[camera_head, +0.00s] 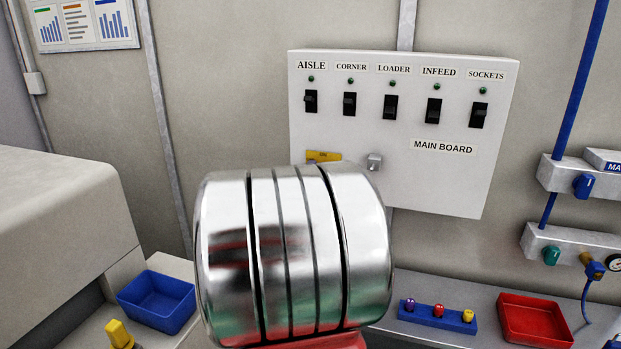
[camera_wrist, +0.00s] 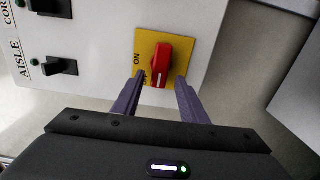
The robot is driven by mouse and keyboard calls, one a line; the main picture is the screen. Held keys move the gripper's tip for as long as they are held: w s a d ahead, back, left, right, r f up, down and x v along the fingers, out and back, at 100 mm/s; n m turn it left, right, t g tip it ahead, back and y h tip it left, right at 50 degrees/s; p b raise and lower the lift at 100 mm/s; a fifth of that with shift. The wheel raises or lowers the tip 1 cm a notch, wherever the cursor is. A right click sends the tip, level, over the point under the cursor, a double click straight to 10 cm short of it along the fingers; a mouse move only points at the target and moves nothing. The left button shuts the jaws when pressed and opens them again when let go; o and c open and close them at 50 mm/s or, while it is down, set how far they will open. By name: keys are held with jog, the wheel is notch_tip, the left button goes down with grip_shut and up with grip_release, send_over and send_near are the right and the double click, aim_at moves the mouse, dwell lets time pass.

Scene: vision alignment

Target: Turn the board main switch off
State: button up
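The white main board (camera_head: 450,185) hangs on the wall in the head view, with a row of black rocker switches and labels. The board main switch is a red handle (camera_wrist: 157,62) on a yellow plate (camera_wrist: 144,45) marked ON and, partly hidden, a second word. In the head view only the plate's top edge (camera_head: 322,156) shows; my arm hides the rest. In the wrist view my gripper (camera_wrist: 158,85) is open, its two purple fingers apart on either side of the handle's lower end. I cannot tell whether they touch it.
The AISLE rocker (camera_head: 311,101) is the leftmost of the row. A grey knob (camera_head: 374,161) sits beside the yellow plate. Below are a blue bin (camera_head: 157,300), a blue block with coloured knobs (camera_head: 437,316) and a red tray (camera_head: 535,320). Pipes and valves stand right.

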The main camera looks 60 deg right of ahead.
jog(key=s+a, duration=0.2)
jog(key=a, duration=1)
jog(key=shift+a, duration=0.4)
jog(key=shift+s+f, duration=0.1)
